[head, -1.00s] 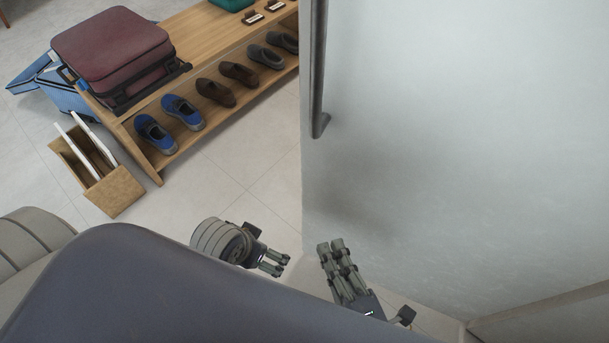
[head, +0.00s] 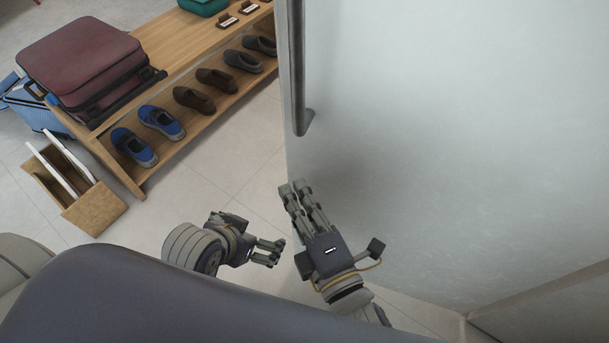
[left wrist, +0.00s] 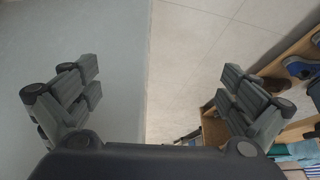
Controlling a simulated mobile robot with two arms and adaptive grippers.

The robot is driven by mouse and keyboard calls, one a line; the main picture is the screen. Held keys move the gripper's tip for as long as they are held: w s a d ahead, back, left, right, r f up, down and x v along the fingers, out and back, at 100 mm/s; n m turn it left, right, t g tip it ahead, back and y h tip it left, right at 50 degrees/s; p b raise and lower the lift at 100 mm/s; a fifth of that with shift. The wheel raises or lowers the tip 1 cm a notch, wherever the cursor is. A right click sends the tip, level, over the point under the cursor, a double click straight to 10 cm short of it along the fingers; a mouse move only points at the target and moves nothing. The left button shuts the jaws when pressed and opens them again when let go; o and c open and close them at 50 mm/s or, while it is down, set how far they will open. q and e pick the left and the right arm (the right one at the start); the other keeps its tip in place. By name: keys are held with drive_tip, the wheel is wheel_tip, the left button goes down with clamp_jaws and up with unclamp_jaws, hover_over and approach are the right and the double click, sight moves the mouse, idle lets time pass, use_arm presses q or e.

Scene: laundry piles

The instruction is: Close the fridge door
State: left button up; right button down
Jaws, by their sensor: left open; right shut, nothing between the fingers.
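The fridge door (head: 450,130) is a large pale grey panel filling the right of the head view, with a long vertical metal handle (head: 298,80) near its left edge. How far it stands open cannot be told. My right gripper (head: 296,186) is shut and empty, its fingertips in front of the door's lower left edge; contact cannot be told. My left gripper (head: 278,251) is open and empty, lower and to the left, off the door. In the left wrist view its spread fingers (left wrist: 160,82) straddle the door's edge, with the door (left wrist: 95,40) on the left.
A wooden shoe bench (head: 165,40) with several shoes stands at the upper left, a maroon suitcase (head: 80,58) on top. A wooden box (head: 95,208) with white panels and a blue crate (head: 35,112) are beside it. Tiled floor (head: 235,165) between bench and door is clear.

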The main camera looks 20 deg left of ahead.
sight(293, 154)
use_arm(q)
drive_tip(key=shift+w+d+r+t, duration=0.25)
drive_tip(key=shift+w+t, duration=0.1)
drive_tip(key=shift+w, duration=0.25)
drive_tip(key=shift+w+d+r+t, duration=0.1)
drive_tip(key=shift+w+r+t, duration=0.2)
drive_tip(key=shift+w, duration=0.25)
drive_tip(key=shift+w+d+r+t, duration=0.2)
drive_tip(key=shift+w+t, duration=0.15)
drive_tip(key=shift+w, duration=0.25)
use_arm(e)
drive_tip(key=shift+w+d, duration=0.15)
drive_tip(key=shift+w, duration=1.95)
